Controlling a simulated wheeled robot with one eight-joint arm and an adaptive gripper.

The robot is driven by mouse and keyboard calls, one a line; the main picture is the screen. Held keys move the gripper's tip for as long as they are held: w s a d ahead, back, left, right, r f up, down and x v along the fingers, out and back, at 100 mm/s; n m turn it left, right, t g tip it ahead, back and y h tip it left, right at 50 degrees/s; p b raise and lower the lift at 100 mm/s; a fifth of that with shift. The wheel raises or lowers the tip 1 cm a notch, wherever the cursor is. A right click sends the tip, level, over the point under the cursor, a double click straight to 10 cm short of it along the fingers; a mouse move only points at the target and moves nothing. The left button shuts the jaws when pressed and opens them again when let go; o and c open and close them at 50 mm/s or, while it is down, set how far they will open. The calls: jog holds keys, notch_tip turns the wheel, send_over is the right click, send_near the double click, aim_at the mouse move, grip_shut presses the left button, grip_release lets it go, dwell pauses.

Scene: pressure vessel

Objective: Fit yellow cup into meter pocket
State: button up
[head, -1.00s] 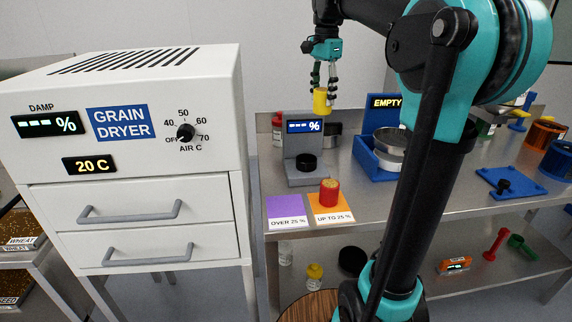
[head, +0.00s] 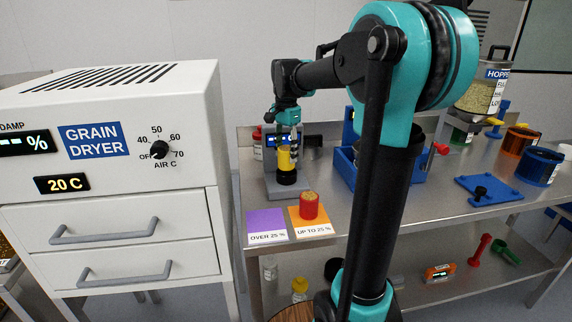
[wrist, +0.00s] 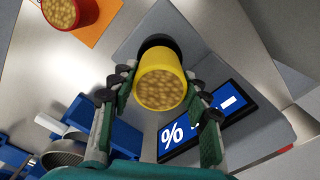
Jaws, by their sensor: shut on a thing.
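The yellow cup (head: 287,160) is gripped upright in my gripper (head: 288,152), right above the black round pocket (head: 286,177) of the grey meter (head: 288,192). In the wrist view the cup (wrist: 160,82) is full of pale grains and sits between the two fingers. The black pocket (wrist: 158,44) shows just past the cup's edge. Whether the cup's bottom is inside the pocket or just over it I cannot tell. The meter's blue display (wrist: 207,120) shows dashes and a % sign; in the head view my gripper partly covers it.
A red cup of grain (head: 309,206) stands on the orange "UP TO 25 %" card (head: 312,229). The purple "OVER 25 %" card (head: 266,224) is empty. The grain dryer (head: 110,150) stands left of the bench. A blue stand (head: 345,168) is right of the meter, partly behind my arm.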

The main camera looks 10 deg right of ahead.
aim_at(286, 164)
jog(key=shift+f, duration=2.2)
jog(key=shift+f, duration=0.1)
jog(key=o, duration=1.2)
notch_tip(286, 164, up, 12)
jog(key=shift+r, duration=0.1)
